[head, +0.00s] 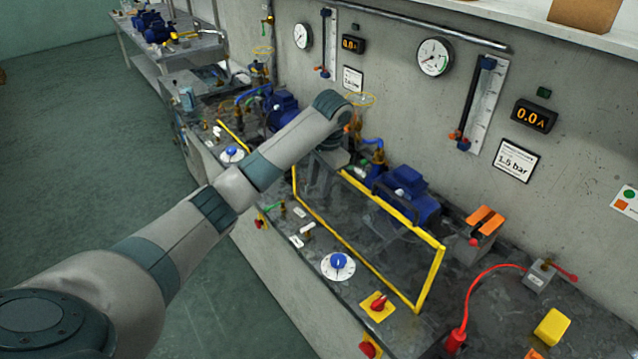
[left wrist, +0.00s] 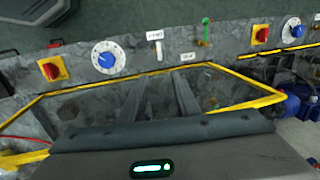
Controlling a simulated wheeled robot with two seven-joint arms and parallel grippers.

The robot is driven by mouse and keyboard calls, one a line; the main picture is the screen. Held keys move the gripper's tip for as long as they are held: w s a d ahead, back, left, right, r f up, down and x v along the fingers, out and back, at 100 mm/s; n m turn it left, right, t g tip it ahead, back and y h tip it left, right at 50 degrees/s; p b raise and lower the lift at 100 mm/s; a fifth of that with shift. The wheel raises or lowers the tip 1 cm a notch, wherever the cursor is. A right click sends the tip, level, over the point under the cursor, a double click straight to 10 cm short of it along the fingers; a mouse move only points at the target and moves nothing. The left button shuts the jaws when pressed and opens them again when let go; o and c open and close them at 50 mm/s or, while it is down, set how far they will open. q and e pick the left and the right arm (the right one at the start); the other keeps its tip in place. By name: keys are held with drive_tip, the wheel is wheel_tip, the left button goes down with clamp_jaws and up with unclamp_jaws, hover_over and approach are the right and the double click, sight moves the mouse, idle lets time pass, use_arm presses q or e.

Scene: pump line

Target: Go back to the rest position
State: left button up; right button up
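My left arm (head: 205,215) reaches from the lower left across the bench. Its gripper (head: 316,180) points down by a clear guard with a yellow frame (head: 436,272). In the left wrist view, the two fingers (left wrist: 160,98) are apart with nothing between them. The guard's yellow frame (left wrist: 262,103) surrounds them in that view; I cannot tell whether they touch it. My right gripper is in neither view.
The bench carries a blue pump (head: 408,192), a blue knob on a white dial (head: 338,264), a red-and-yellow switch (head: 379,304) and a red cable (head: 469,300). The wall behind holds gauges (head: 435,57). Open green floor (head: 75,150) lies to the left.

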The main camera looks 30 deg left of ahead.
use_arm(q)
drive_tip(key=s+d+f+m+t+h, duration=0.1)
drive_tip(key=s+d+f, duration=0.6)
drive_tip(key=s+f, duration=0.3)
drive_tip(key=s+d+f+h, duration=0.1)
drive_tip(key=s+d+f, duration=0.7)
drive_tip(key=s+f, duration=0.15)
drive_tip(key=s+n+t, duration=0.2)
drive_tip(key=s+n, duration=0.1)
drive_tip(key=s, duration=2.2)
wheel_tip(320, 180, down, 29)
drive_tip(key=g+b, duration=0.1)
drive_tip(key=b, duration=0.3)
drive_tip(key=s+a+f+g+b, duration=0.1)
drive_tip(key=s+f, duration=0.8)
drive_tip(key=f, duration=0.2)
drive_tip(key=s+a+f+b, duration=0.1)
drive_tip(key=s+f+b, duration=0.1)
drive_tip(key=s+f, duration=0.7)
wheel_tip(320, 180, down, 4)
drive_tip(key=shift+s+a+r+g, duration=0.25)
drive_tip(key=shift+s+a+g, duration=0.1)
drive_tip(key=shift+g, duration=0.05)
